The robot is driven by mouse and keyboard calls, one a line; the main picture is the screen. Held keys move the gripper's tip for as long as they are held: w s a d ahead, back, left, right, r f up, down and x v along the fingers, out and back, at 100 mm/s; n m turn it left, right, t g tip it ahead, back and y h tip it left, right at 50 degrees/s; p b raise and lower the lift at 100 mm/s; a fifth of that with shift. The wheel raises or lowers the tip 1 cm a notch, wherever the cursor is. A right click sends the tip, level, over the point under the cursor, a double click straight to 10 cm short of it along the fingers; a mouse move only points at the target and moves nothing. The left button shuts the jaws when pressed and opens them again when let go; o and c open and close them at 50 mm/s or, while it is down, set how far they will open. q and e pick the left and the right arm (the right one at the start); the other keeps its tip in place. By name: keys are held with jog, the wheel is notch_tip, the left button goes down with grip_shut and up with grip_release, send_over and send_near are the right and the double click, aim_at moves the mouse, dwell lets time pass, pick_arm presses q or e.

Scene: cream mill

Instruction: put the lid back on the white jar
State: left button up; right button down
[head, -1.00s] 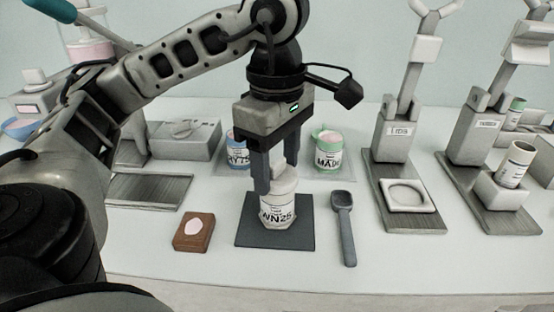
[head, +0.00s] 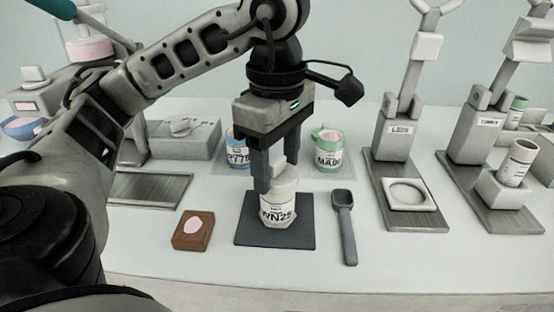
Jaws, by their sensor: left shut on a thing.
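The white jar (head: 278,210), labelled "WN25", stands upright on a dark square mat (head: 300,239). My left gripper (head: 277,178) points straight down over the jar, its fingers shut on the white lid (head: 283,181). My right gripper is not in view.
A blue-labelled jar (head: 238,155) and a green-labelled jar (head: 328,152) stand behind. A dark scoop (head: 345,225) lies right of the mat, and a brown block (head: 193,232) with a pink patch lies left. Two grey stands (head: 396,136) (head: 474,137) are at right. The front counter strip is clear.

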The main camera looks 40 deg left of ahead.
pick_arm(q)
jog(key=shift+f, duration=0.2)
dwell(0.5)
dwell(0.3)
jog(key=shift+f+b, duration=0.2)
jog(key=shift+b, duration=0.2)
jog(key=shift+f, duration=0.15)
dwell(0.5)
jog(key=o, duration=1.4)
jog(key=shift+o, duration=0.2)
